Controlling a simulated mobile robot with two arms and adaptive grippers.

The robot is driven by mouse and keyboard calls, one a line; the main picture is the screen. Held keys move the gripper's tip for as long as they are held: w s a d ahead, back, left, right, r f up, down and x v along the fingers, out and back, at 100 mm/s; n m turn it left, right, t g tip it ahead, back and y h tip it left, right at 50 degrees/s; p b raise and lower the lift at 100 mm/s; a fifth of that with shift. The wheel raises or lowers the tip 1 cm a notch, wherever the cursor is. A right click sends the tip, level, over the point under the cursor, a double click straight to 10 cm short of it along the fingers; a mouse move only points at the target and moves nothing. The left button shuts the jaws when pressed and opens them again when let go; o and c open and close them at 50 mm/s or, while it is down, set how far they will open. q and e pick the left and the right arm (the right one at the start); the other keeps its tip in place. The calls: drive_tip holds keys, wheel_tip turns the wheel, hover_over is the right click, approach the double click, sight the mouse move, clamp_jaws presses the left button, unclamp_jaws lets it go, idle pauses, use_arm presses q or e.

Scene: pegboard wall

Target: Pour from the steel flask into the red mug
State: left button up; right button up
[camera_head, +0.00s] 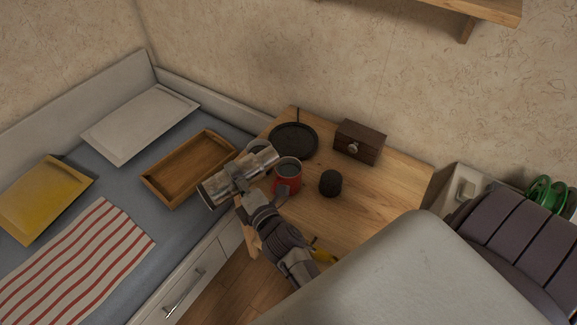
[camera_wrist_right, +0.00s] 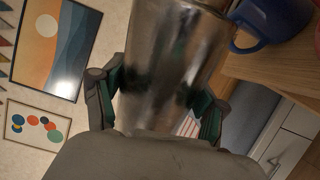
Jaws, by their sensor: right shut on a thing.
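The steel flask (camera_head: 217,190) is a shiny cylinder held tilted, nearly lying on its side, in the head view. My right gripper (camera_head: 241,176) is shut around its middle; the flask (camera_wrist_right: 172,65) also fills the middle of the right wrist view, between the gripper's fingers (camera_wrist_right: 160,95). The red mug (camera_head: 291,184) stands upright on the wooden table, just right of the flask's upper right end. A red edge (camera_wrist_right: 312,42) shows at the right of the wrist view. Whether anything leaves the flask cannot be seen. My left gripper is not in view.
A blue mug (camera_wrist_right: 279,18) is close to the flask in the wrist view. On the table (camera_head: 375,198) are a black pan (camera_head: 293,140), a wooden box (camera_head: 359,142) and a dark round object (camera_head: 330,183). A wooden tray (camera_head: 171,191) lies on the surface to the left.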

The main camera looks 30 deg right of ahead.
sight(250, 183)
drive_tip(key=shift+a, duration=0.25)
drive_tip(key=f+n+b, duration=0.2)
drive_tip(key=f+b, duration=0.1)
drive_tip(key=f+n+b, duration=0.1)
drive_tip(key=b, duration=0.1)
drive_tip(key=shift+s+d+f+n, duration=0.1)
drive_tip(key=shift+d+f+n, duration=0.15)
drive_tip(key=shift+d+n, duration=0.05)
drive_tip(key=d+n, duration=0.1)
drive_tip(key=n, duration=0.3)
drive_tip(key=d+n, duration=0.1)
drive_tip(key=n, duration=0.3)
drive_tip(key=d+n, duration=0.1)
drive_tip(key=n, duration=0.3)
drive_tip(key=shift+b, duration=0.4)
